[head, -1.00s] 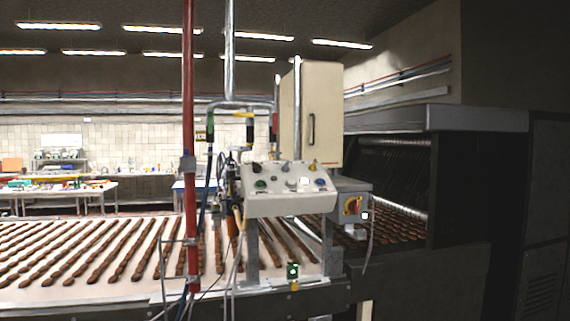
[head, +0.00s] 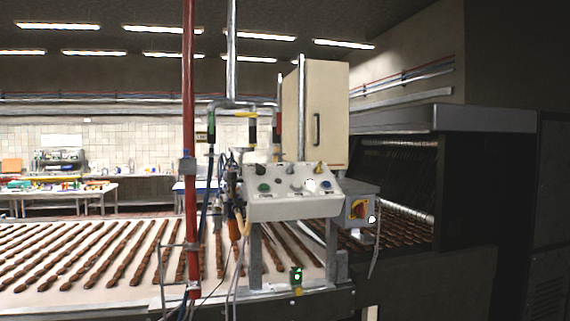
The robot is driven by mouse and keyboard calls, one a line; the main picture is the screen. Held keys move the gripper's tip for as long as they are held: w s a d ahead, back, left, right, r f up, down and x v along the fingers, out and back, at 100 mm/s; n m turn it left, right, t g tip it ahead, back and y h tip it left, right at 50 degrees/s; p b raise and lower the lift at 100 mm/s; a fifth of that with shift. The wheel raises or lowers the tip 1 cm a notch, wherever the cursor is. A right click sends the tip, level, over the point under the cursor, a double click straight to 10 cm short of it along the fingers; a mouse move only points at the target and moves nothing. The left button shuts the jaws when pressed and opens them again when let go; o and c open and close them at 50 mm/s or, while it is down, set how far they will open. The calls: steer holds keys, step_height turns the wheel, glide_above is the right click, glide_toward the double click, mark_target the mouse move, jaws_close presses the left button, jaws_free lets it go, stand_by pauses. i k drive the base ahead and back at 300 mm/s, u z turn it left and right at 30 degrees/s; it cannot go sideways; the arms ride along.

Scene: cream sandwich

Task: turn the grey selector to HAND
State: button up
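The control panel (head: 282,207) is a pale sloped box above the conveyor, right of the middle. Its face carries a green button (head: 264,187), a blue button (head: 325,185), a yellowish knob (head: 318,168) and some dark and grey knobs. A small grey knob (head: 296,189) in the lower row may be the grey selector; I cannot be sure. The labels are too small to read, so the HAND position and the selector's setting cannot be told. My gripper is not in view.
A red post (head: 189,120) and hanging hoses stand left of the panel. A grey box with a red and yellow switch (head: 359,209) is at its right. The conveyor (head: 60,265) carries rows of brown biscuits. A dark oven-like machine (head: 480,190) fills the right.

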mark_target(290, 170)
steer(key=i, duration=0.9)
steer(key=z, duration=0.05)
